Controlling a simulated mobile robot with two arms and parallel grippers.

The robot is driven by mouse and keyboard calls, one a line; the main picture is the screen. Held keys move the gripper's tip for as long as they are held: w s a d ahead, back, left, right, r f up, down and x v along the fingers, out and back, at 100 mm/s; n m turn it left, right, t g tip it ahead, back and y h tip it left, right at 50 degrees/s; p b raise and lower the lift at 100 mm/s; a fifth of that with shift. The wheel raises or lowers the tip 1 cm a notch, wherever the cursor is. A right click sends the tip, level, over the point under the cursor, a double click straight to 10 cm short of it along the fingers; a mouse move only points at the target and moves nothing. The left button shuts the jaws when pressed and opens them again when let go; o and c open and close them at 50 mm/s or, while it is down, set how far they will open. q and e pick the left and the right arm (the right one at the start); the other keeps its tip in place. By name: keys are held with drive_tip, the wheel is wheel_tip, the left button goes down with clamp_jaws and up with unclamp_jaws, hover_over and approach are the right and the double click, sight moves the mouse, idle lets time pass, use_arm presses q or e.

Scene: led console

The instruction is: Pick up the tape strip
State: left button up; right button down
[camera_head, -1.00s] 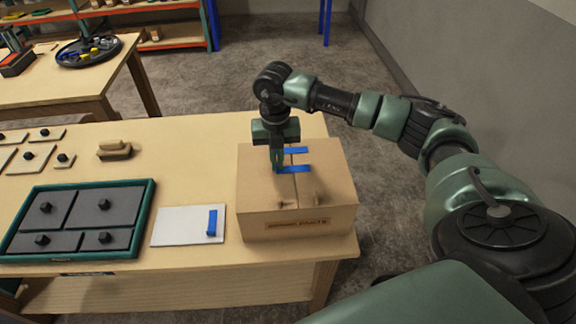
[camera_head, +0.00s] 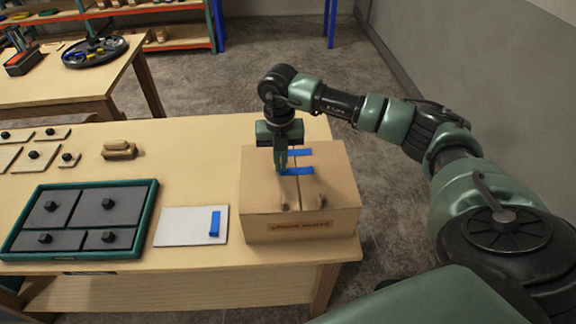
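One blue tape strip (camera_head: 215,224) stands out on a white card (camera_head: 176,228) on the workbench. Two more blue strips lie across the top seam of a cardboard box (camera_head: 258,204): a far strip (camera_head: 301,152) and a near strip (camera_head: 299,171). My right gripper (camera_head: 281,168) points down over the box top, its fingertips at the left end of the near strip. The fingers look close together; whether they touch or grip the strip cannot be told. My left gripper is not in view.
A green-rimmed tray (camera_head: 152,206) with dark knobbed panels lies left of the card. A tan block (camera_head: 118,150) and several small knobbed plates lie behind it. The box stands at the bench's right end. Another table (camera_head: 60,88) is at the back left.

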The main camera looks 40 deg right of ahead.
drive_tip(key=shift+r, duration=0.1)
drive_tip(key=shift+w+r, duration=0.1)
drive_tip(key=shift+r, duration=0.4)
wheel_tip(320, 180, up, 23)
drive_tip(key=p, duration=0.1)
drive_tip(key=shift+p, duration=0.3)
